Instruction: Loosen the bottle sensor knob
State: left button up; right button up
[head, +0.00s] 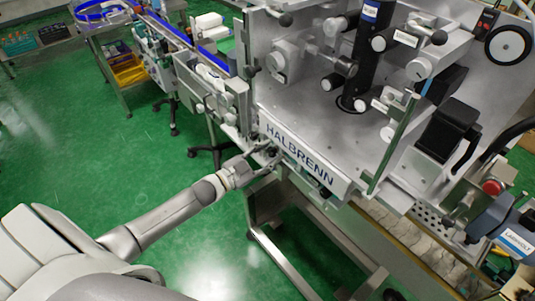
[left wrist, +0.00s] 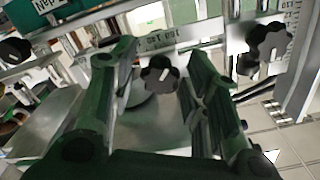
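My left gripper (head: 264,158) reaches in from the left to the front edge of the labelling machine (head: 318,112), just below its HALBRENN plate. In the left wrist view the left gripper (left wrist: 160,62) is open, with one finger on each side of a black lobed knob (left wrist: 158,76). The knob shows in the gap, with space visible to both fingers; I cannot tell how far ahead of the fingertips it is. A second black lobed knob (left wrist: 270,42) is to the right, outside the fingers. Which one is the bottle sensor knob is not marked. My right gripper is not in view.
A rail with a printed scale (left wrist: 168,38) runs behind the middle knob. Another dark knob (left wrist: 14,50) is at the left edge. A conveyor (head: 400,232) runs along the machine's front right. Green floor (head: 90,130) is open to the left.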

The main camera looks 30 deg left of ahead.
pick_arm(q)
jog(key=shift+r, duration=0.1)
jog(key=v, duration=1.2)
dwell(0.5)
